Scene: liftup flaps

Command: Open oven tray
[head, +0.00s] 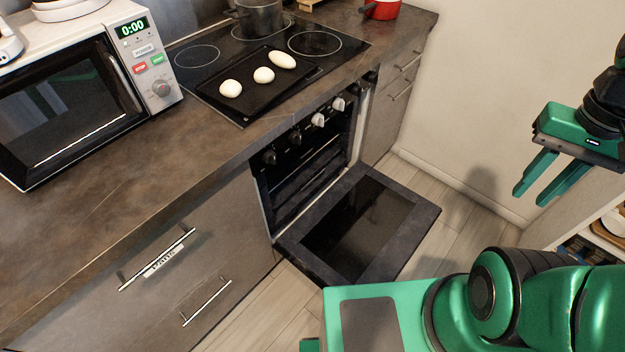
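The oven (300,185) is built in under the counter at the centre of the head view. Its door (355,228) is folded down, open and roughly level above the floor. Inside the dark cavity, rack or tray edges (305,178) show faintly; I cannot tell a separate tray from the racks. My gripper (538,192) is at the right, in front of the pale wall and well apart from the oven. Its two green fingers are spread apart with nothing between them.
A black baking tray (255,95) with three pale dough pieces lies on the cooktop (205,75). A pot (262,18) and a red pot (382,8) stand behind. A microwave (75,95) is at left. A shelf (605,235) is at right. Floor shows beside the open door.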

